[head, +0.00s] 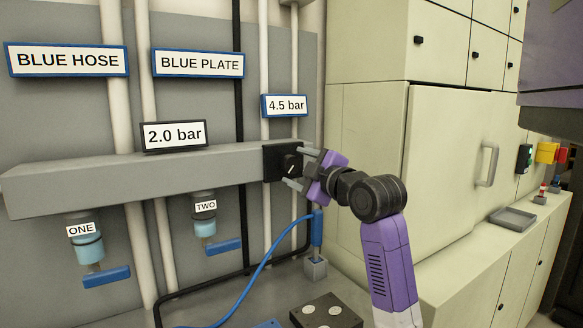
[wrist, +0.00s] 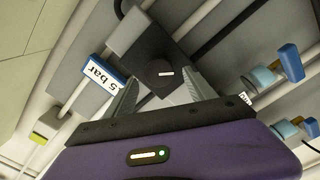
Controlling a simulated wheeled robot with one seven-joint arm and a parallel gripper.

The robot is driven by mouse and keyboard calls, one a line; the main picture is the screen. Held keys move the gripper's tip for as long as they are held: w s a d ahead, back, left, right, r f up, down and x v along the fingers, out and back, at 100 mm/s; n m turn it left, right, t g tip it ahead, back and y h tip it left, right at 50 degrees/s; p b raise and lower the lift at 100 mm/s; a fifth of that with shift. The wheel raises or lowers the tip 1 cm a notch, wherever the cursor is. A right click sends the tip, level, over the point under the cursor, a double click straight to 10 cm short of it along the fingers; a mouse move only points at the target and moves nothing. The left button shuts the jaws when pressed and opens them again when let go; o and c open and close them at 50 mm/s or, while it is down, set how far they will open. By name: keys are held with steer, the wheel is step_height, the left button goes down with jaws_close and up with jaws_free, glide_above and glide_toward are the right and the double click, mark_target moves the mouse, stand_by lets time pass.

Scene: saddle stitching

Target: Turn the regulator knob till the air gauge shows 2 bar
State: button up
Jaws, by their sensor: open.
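The regulator knob (head: 291,164) is a round black knob with a white mark, on a black block at the right end of the grey bar. In the wrist view the knob (wrist: 160,73) sits just ahead of and between my fingertips. A black-framed readout (head: 174,135) on the bar shows 2.0 bar. A blue-framed sign (head: 284,105) above the knob reads 4.5 bar; which one is the gauge is not clear. My gripper (head: 299,169) is open, facing the knob, one finger on either side; it also shows in the wrist view (wrist: 163,95). I cannot tell whether the fingers touch it.
Two valves with blue handles, ONE (head: 87,243) and TWO (head: 205,218), hang below the grey bar (head: 120,175). A blue hose (head: 262,262) runs below my gripper. Cream cabinets (head: 450,180) stand close on the right. Pipes run up the wall.

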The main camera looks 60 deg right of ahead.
steer(key=v, duration=0.4)
stand_by(0.6)
step_height(320, 180, up, 5)
steer(key=s+m+t+h, duration=0.2)
steer(key=m+h, duration=0.1)
steer(key=m, duration=0.1)
steer(key=s+a+f+m, duration=0.2)
steer(key=a+f+m, duration=0.6)
steer(key=a+f, duration=1.55)
steer(key=s+a+f+n+g+y, duration=0.2)
steer(key=s+a+f+n+y, duration=0.4)
steer(key=s+a+f+y, duration=0.6)
steer(key=s+a+f, duration=0.5)
steer(key=s+a, duration=0.2)
steer(key=shift+s+g, duration=0.25)
steer(key=shift+g, duration=0.05)
